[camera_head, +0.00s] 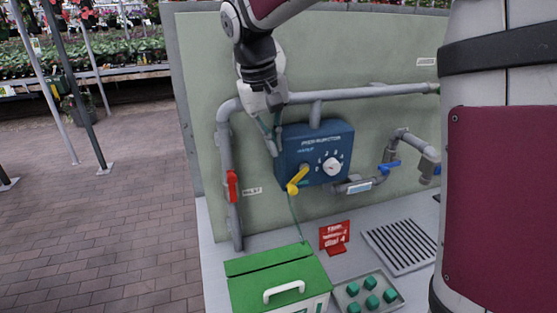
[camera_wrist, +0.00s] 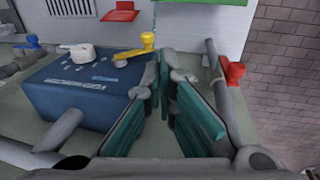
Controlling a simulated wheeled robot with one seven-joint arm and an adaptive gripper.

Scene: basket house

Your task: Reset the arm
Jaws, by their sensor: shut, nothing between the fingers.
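My gripper (camera_head: 274,148) hangs from my arm in front of the left edge of the blue injector box (camera_head: 318,140). Its fingers are shut and hold nothing. In the wrist view the teal finger pads of my gripper (camera_wrist: 165,78) lie between the blue box (camera_wrist: 85,92) and a red valve handle (camera_wrist: 234,72). The box has a white dial (camera_head: 332,166) and a yellow lever (camera_head: 297,181) at its lower left. The yellow lever also shows in the wrist view (camera_wrist: 136,49), apart from the fingers. Whether the fingers touch the box is unclear.
Grey pipes (camera_head: 365,92) run above and left of the box. A blue-handled valve (camera_head: 388,167) is at right. A green-lidded box (camera_head: 275,268), red sign (camera_head: 335,237), tray of green pieces (camera_head: 368,295) and grate (camera_head: 400,246) are on the bench. Brick floor (camera_head: 110,215) lies open at left.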

